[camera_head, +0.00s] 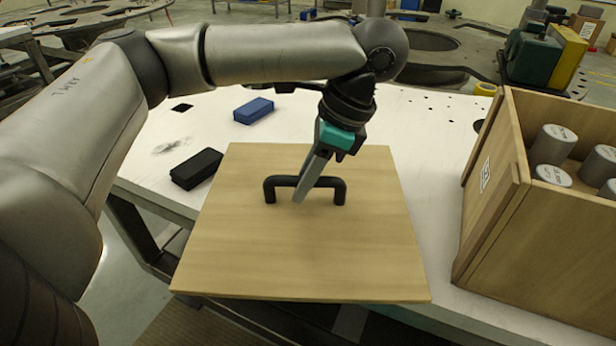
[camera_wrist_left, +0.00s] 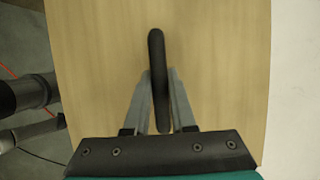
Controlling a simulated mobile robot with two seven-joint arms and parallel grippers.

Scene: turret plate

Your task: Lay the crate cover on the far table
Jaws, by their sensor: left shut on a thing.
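The crate cover (camera_head: 330,250) is a flat, pale wooden board with a black bar handle (camera_head: 331,187). It lies level over the front part of the white table, its near edge past the table's front edge; I cannot tell if it touches the tabletop. My left gripper (camera_head: 301,190) points down and is shut on the handle. In the left wrist view, the fingers (camera_wrist_left: 160,90) flank the handle (camera_wrist_left: 157,60) above the cover (camera_wrist_left: 100,60). The open wooden crate (camera_head: 500,235) stands at the right with several grey metal cylinders (camera_head: 556,143) inside. My right gripper is out of view.
A black block (camera_head: 196,169) and a blue block (camera_head: 254,110) lie on the white table (camera_head: 430,125) beyond the cover's left side. Bare tabletop lies between cover and crate.

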